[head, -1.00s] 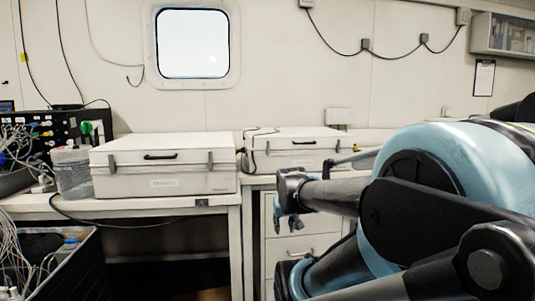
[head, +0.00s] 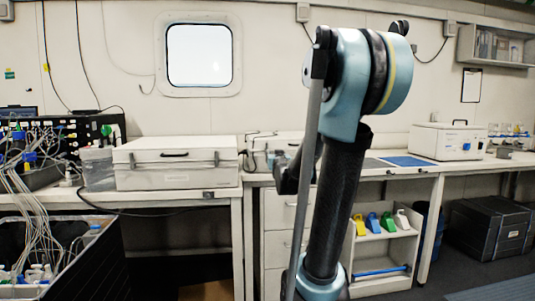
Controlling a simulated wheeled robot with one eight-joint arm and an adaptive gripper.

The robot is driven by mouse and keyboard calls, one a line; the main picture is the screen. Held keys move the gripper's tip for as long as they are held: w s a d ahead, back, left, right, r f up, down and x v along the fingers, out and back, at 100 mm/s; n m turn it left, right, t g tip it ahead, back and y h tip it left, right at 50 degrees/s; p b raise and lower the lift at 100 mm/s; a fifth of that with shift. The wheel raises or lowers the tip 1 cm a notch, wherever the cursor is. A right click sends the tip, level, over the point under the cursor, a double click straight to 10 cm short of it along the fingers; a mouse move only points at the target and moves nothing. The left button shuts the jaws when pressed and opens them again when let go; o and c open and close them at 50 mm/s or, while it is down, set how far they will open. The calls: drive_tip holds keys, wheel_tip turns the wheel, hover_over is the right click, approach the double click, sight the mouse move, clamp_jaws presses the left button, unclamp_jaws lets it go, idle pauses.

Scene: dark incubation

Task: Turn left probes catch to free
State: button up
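A white lidded case (head: 175,178) stands on the left bench, with a dark handle on its lid. It has a small grey left catch (head: 132,160) and a right catch (head: 217,158) on its front. A second similar white case (head: 262,145) stands to its right, mostly hidden behind my arm. The label lettering is too small to read, so I cannot tell which case is the probes one. My gripper (head: 287,172) seems to be the dark shape beside my raised arm, right of the first case and apart from it. Its fingers are not clear.
A clear tub (head: 97,168) stands left of the first case. A dark open crate (head: 85,260) with tangled wires is at the lower left. A white box (head: 448,141) stands further right.

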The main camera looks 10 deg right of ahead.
drive_tip(key=w, duration=1.7)
drive_tip(key=shift+a, duration=0.15)
clamp_jaws()
